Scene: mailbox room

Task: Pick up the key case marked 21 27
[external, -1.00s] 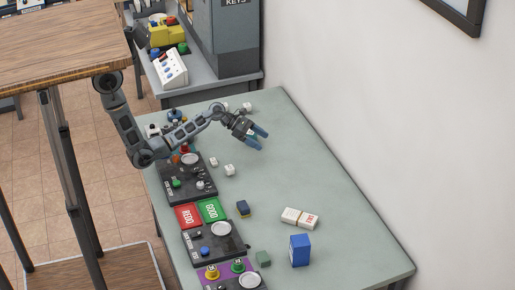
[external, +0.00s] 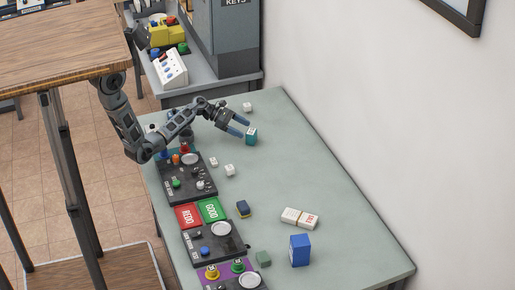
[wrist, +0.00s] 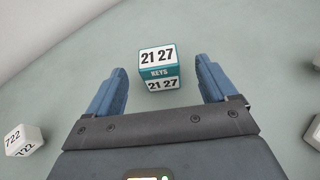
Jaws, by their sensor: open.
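The key case marked 21 27 (wrist: 158,71) is a small teal block with white number labels and the word KEYS. In the wrist view it stands between and slightly beyond the two blue fingertips, with a gap on each side. In the external view the teal case (external: 251,136) is on the grey-green table just beyond my gripper (external: 241,126). My gripper is open and empty, and its fingers (wrist: 162,82) point toward the case. I cannot tell their exact height above the table.
A white block marked 722 (wrist: 22,141) lies at the left in the wrist view. Small white blocks (external: 229,170) lie nearby on the table (external: 330,250). Dark control panels (external: 186,180) line the left edge. A blue box (external: 300,250) stands nearer the front. A wall borders the right side.

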